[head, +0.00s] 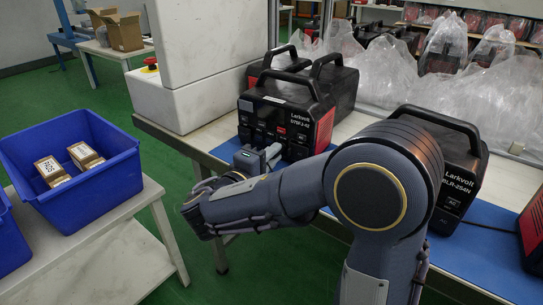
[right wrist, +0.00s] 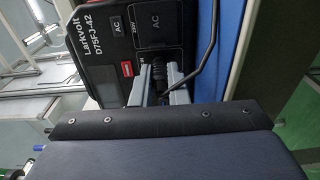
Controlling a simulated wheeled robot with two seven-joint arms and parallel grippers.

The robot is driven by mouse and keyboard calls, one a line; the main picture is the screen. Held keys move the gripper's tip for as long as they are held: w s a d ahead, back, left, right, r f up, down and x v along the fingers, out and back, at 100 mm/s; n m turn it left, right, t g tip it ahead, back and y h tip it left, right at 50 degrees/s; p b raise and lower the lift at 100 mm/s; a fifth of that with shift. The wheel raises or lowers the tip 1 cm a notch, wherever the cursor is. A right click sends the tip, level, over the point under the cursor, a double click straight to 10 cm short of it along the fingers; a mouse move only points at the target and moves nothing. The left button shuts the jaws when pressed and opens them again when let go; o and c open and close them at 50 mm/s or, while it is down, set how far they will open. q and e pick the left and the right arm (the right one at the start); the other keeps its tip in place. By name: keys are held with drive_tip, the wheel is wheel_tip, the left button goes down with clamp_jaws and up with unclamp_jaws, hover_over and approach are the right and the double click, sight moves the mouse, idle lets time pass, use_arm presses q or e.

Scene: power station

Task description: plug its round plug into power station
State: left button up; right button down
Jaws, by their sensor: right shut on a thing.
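The black-and-red power station (head: 285,103), marked Larkvolt, stands on the bench with its front facing me. In the right wrist view the power station (right wrist: 115,30) appears turned sideways, with AC sockets on its panel. My right gripper (head: 271,154) is at the lower part of that panel. In the right wrist view the right gripper (right wrist: 163,82) is shut on a black ribbed plug (right wrist: 175,74), close against the panel. The plug's tip is hidden, so I cannot tell whether it is in a socket. My left gripper is not in view.
A black cable (right wrist: 211,45) curves beside the plug. A second Larkvolt unit (head: 466,180) stands right, partly behind my arm. More black units stand behind the first. A blue bin (head: 110,176) with small boxes is on a left table. Plastic bags (head: 375,75) lie behind.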

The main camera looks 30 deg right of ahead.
drive_tip(key=shift+w+d, duration=0.1)
drive_tip(key=shift+d, duration=0.05)
drive_tip(key=c, duration=1.3)
unclamp_jaws()
drive_tip(key=shift+c, duration=0.2)
drive_tip(key=p+v, duration=0.1)
drive_tip(key=v, duration=0.6)
drive_tip(key=shift+s+a, duration=0.25)
drive_tip(key=shift+a, duration=0.05)
